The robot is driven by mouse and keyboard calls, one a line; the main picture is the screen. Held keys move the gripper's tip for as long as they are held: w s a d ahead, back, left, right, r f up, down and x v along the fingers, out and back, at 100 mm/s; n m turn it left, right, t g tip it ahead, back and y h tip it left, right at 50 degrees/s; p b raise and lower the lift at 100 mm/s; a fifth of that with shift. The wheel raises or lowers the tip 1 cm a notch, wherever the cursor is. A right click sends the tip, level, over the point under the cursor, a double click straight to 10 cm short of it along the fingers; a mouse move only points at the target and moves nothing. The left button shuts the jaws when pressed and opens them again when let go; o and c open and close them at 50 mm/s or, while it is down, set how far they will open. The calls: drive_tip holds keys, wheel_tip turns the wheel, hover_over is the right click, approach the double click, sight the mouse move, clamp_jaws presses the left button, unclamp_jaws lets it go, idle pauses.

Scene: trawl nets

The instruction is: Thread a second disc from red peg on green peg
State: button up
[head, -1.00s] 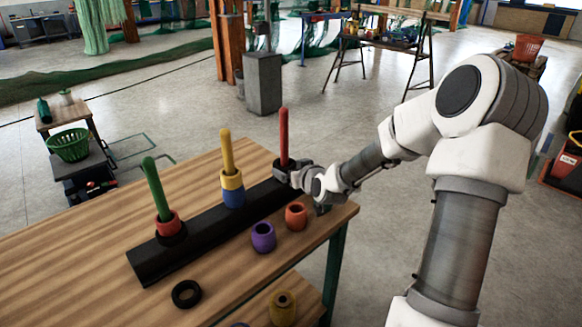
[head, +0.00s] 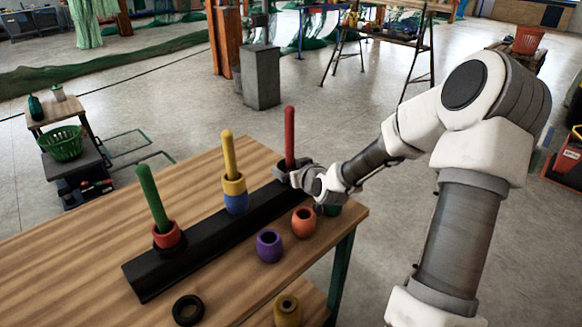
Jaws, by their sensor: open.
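The green peg (head: 152,197) stands, slightly tilted in the picture, at the left end of the black base (head: 207,238). A red disc (head: 167,234) is around its foot, with a dark ring below it. The red peg (head: 290,136) stands at the far right end of the base. My gripper (head: 288,170) is open low at the red peg, its dark fingers beside the peg's foot. The fingers and wrist hide the foot, so I cannot tell which disc sits there or whether they touch it. The yellow peg (head: 229,152) in between carries a yellow disc (head: 234,184) above a blue one (head: 236,203).
On the wooden table (head: 90,262), a purple disc (head: 269,246), an orange disc (head: 303,222) and a partly hidden green one (head: 332,209) lie in front of the base. A black ring (head: 187,310) lies near the front. A yellow-brown disc (head: 287,310) rests on a lower surface.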

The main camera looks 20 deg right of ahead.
drive_tip(key=c, duration=1.2)
drive_tip(key=shift+r+p, duration=8.2)
drive_tip(key=shift+r, duration=2.65)
